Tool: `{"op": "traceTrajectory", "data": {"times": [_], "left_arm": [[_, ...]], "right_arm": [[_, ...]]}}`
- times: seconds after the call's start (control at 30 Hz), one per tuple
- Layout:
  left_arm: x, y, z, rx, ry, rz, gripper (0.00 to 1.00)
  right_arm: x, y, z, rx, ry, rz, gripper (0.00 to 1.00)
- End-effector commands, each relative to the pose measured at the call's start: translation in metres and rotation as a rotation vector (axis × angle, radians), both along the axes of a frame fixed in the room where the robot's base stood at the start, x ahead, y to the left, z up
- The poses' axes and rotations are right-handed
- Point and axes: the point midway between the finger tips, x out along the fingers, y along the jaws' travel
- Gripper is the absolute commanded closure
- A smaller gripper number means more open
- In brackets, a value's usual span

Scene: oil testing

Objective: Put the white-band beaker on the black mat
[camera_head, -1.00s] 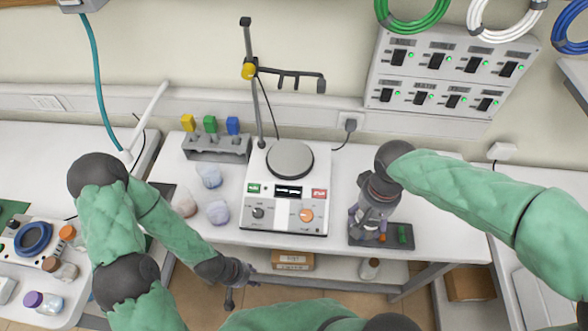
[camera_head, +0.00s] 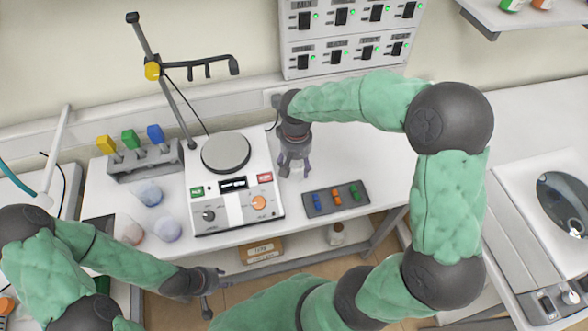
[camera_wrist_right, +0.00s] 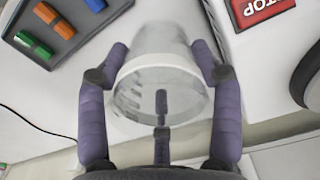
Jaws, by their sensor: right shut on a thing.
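The clear beaker with a white band (camera_wrist_right: 158,76) sits between the fingers of my right gripper (camera_wrist_right: 160,100) in the right wrist view. In the head view my right gripper (camera_head: 294,170) is shut on it over the white bench, just right of the hotplate; the gripper mostly hides the beaker there. A dark patch that looks like the black mat (camera_head: 98,229) shows at the bench's left part, partly hidden by my left arm. My left gripper (camera_head: 208,284) hangs in front of the bench edge with nothing seen in it; its finger opening is unclear.
The hotplate (camera_head: 243,202) stands between my right gripper and the mat. Several small round vessels (camera_head: 148,193) stand left of it, near the mat. A rack with coloured tops (camera_head: 145,163) is behind them. A dark tray (camera_head: 336,200) lies to the gripper's right.

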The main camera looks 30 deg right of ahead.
Motion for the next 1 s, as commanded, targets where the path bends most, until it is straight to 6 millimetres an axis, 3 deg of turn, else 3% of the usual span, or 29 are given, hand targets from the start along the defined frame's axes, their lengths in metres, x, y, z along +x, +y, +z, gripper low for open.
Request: {"op": "traceTrajectory", "data": {"times": [0.23,0.5,0.9,0.93,1.0], "left_arm": [[0.000,0.000,-0.003,0.000,0.000,0.000,0.60],[0.000,0.000,-0.010,0.000,0.000,0.000,0.60],[0.000,0.000,-0.013,0.000,0.000,0.000,0.60],[0.000,0.000,-0.013,0.000,0.000,0.000,0.60],[0.000,0.000,-0.012,0.000,0.000,0.000,0.60]], "right_arm": [[0.010,-0.001,-0.012,-0.001,0.001,-0.001,0.75],[0.012,-0.001,-0.045,0.000,0.000,-0.001,0.75],[0.012,-0.001,-0.049,0.000,0.000,-0.001,0.75],[0.012,-0.001,-0.049,0.000,0.000,-0.001,0.29],[0.012,-0.001,-0.048,0.000,0.000,-0.001,0.25]]}}
